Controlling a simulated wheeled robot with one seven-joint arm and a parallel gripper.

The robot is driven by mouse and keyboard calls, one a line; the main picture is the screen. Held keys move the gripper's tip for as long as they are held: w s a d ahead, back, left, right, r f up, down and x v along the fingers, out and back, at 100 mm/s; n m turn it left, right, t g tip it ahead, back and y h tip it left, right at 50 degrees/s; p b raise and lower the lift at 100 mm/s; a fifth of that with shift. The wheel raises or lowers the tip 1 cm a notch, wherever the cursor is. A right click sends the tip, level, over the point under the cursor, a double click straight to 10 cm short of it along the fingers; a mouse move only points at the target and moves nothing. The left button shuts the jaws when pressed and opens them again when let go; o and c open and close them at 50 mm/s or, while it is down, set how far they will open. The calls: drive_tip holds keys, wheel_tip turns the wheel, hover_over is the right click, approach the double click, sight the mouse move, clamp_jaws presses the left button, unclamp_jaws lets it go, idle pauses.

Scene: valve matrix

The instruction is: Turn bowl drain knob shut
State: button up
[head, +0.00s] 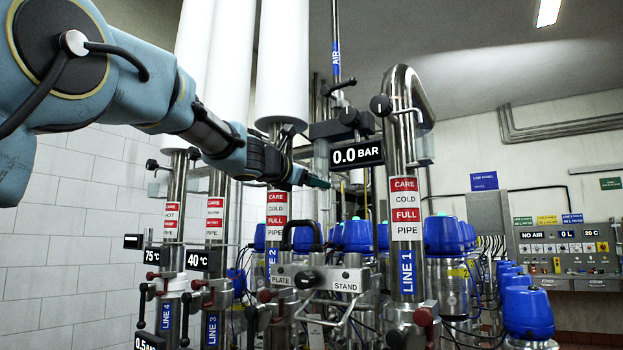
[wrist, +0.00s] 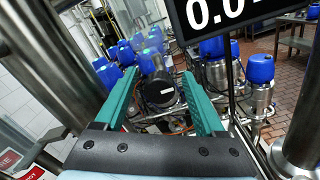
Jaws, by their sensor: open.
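My gripper (head: 318,182) reaches in from the left in the head view, near the pipework below the AIR pipe (head: 336,50). In the wrist view its two green fingers (wrist: 160,74) are spread apart with nothing held between them. A dark round part with a small white label (wrist: 160,92) shows beyond and between the fingers, apart from them. I cannot tell whether it is the bowl drain knob. No knob in view is readably marked as bowl drain. Black knobs show on the upper pipe fitting (head: 380,105) and between the PLATE and STAND labels (head: 308,280).
The 0.0 BAR display (head: 357,155) hangs just right of my gripper; it also crowds the wrist view's top right (wrist: 215,12). The LINE 1 pipe (head: 406,205) stands farther right. Blue-capped valves (head: 443,235) crowd behind. A steel pipe (wrist: 60,70) passes close on the wrist view's left.

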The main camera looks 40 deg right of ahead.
clamp_jaws()
idle(0.5)
drive_tip(key=shift+f, duration=0.1)
drive_tip(key=m+b, duration=0.3)
drive_tip(key=shift+f+m, duration=0.15)
drive_tip(key=shift+m, duration=0.15)
drive_tip(key=m+b, duration=0.3)
drive_tip(key=m, duration=0.2)
drive_tip(key=shift+m, duration=0.3)
drive_tip(key=m+b, duration=0.2)
drive_tip(key=m, duration=0.2)
drive_tip(key=shift+s+f+b, duration=0.1)
drive_tip(key=shift+b, duration=0.25)
drive_tip(key=shift+m+b, duration=0.95)
drive_tip(key=shift+m, duration=1.45)
